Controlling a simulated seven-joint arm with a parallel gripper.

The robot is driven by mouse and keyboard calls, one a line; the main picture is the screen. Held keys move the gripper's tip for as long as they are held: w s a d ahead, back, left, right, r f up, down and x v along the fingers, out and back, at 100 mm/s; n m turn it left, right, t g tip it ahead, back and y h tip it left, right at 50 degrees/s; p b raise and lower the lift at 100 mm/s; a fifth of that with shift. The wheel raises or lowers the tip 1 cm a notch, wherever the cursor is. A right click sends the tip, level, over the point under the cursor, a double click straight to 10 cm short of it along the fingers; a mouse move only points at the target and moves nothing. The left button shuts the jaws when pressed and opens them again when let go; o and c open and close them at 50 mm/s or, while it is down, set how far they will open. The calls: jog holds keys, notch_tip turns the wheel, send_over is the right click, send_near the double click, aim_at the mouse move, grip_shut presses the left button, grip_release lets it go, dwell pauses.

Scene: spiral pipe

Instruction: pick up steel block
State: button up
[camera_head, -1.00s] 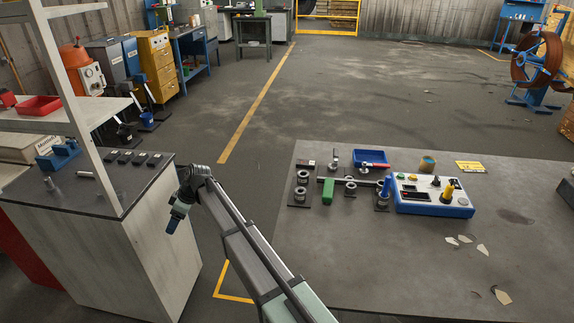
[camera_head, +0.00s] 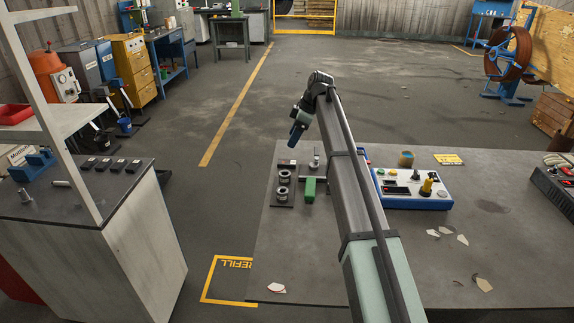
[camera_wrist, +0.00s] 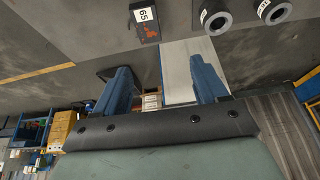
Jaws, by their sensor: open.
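My gripper (camera_head: 297,130) hangs over the far left edge of the grey table (camera_head: 300,260). In the wrist view its two blue fingers (camera_wrist: 160,68) are apart, with nothing visibly held between them. I cannot say for certain which thing is the steel block. A small grey metal piece (camera_head: 315,161) stands near the table's back left corner. A dark pad marked 65 (camera_wrist: 145,20) lies beyond the fingers, apart from them. A pale flat surface (camera_wrist: 178,65) shows between the fingers; I cannot tell what it is.
Metal rings (camera_head: 284,183) sit on a dark plate, beside a green-handled tool (camera_head: 310,190). A blue and white control box (camera_head: 415,190) stands to the right. My arm hides part of the tabletop. A side cabinet (camera_head: 105,250) bears several small dark blocks (camera_head: 103,164).

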jog(key=d+r, duration=0.1)
jog(key=d, duration=0.3)
send_near(288, 162)
jog(key=shift+s+a+f, duration=0.2)
jog(key=shift+a+f, duration=0.05)
jog(key=shift+f, duration=0.35)
jog(key=shift+s+a+f, duration=0.15)
jog(key=shift+a+f, duration=0.05)
jog(key=shift+f, duration=0.35)
jog(key=shift+w+x, duration=0.2)
jog(key=shift+x, duration=1.3)
jog(key=shift+w+x, duration=0.25)
jog(key=shift+x, duration=1.2)
jog(key=shift+c, duration=0.3)
jog(key=shift+r, duration=0.1)
grip_shut()
